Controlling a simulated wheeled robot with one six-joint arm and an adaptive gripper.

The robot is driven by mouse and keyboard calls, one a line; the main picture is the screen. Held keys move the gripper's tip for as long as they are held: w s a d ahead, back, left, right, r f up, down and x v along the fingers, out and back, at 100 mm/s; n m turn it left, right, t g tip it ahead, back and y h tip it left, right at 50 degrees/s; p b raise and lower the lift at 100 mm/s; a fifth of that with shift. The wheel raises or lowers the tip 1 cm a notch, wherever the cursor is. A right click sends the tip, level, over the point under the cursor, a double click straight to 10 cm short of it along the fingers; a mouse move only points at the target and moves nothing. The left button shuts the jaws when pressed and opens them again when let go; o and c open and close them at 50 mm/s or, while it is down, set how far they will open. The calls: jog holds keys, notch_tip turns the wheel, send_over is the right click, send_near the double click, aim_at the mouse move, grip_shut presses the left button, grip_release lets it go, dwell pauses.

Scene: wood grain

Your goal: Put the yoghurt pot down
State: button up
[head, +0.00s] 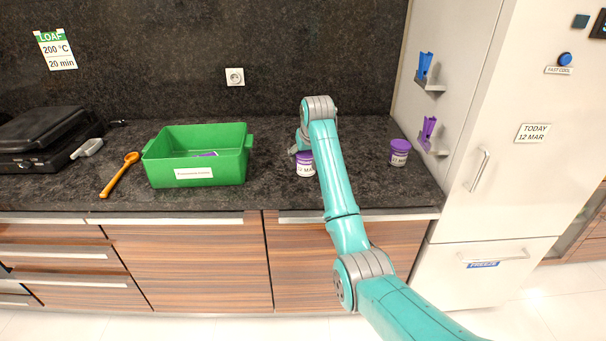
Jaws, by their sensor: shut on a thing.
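A yoghurt pot (305,168) with a purple top and a white label reading "12 MAR" is at the middle of the dark counter, just left of my forearm. My gripper (298,150) is at this pot's top and shut on it, partly hidden by my own arm. The pot looks upright and at or very close to the counter surface; I cannot tell whether it touches. A second yoghurt pot (399,153), also purple-topped with a white label, stands on the counter to the right.
A green crate (245,165) with something purple and white inside stands left of the gripper. An orange spoon (120,174) and a black appliance (40,135) lie further left. A white fridge (490,110) with a "TODAY 12 MAR" note (532,133) bounds the right. Counter between the two pots is partly clear.

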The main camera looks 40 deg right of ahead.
aim_at(305, 168)
jog(key=shift+f, duration=2.7)
jog(key=shift+f, duration=0.15)
jog(key=o, duration=1.3)
jog(key=shift+r, duration=0.3)
jog(key=v, duration=1.1)
jog(key=shift+s+a+r, duration=0.1)
jog(key=shift+s+r, duration=0.15)
